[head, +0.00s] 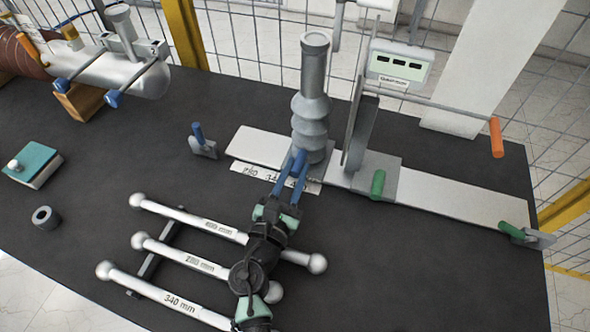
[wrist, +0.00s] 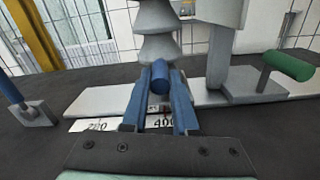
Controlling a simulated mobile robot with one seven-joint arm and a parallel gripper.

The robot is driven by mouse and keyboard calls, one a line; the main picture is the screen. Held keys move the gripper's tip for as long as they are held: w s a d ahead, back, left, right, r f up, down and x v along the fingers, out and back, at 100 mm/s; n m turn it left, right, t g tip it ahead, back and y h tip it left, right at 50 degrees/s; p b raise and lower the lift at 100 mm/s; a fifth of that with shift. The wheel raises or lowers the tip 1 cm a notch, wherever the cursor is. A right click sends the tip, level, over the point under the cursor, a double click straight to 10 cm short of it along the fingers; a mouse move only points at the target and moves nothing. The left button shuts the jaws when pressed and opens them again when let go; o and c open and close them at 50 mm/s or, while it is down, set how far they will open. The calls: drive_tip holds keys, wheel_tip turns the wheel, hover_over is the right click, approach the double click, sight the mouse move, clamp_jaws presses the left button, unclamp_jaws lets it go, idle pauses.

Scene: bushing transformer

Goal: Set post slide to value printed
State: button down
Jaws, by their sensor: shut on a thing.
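The grey ribbed post (head: 312,95) stands upright on a pale rail (head: 255,148); its lower part shows in the wrist view (wrist: 158,20). A blue cylindrical handle (wrist: 160,77) is at the foot of the post. My gripper (head: 294,170) is shut on this handle, its two blue fingers (wrist: 158,97) on either side. A white scale strip (head: 262,174) lies along the rail's near edge; 280 and part of 340 show in the head view. In the wrist view, 280 and 400 show, and my fingers hide the middle. The exact post position on the scale is unclear.
Rods marked with mm values (head: 185,266) lie on the near table beneath my arm. A grey upright plate (head: 360,125) with a green handle (head: 377,184) stands right of the post. A blue-handled clamp (head: 202,142) is left of the rail; an orange-ended bar (head: 496,138) extends right.

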drive_tip(key=a, duration=0.2)
drive_tip(key=w+a, duration=0.1)
drive_tip(key=a, duration=0.3)
drive_tip(key=shift+w+b, duration=0.4)
drive_tip(key=shift+d, duration=0.1)
drive_tip(key=c, duration=0.7)
unclamp_jaws()
drive_tip(key=v, duration=1.3)
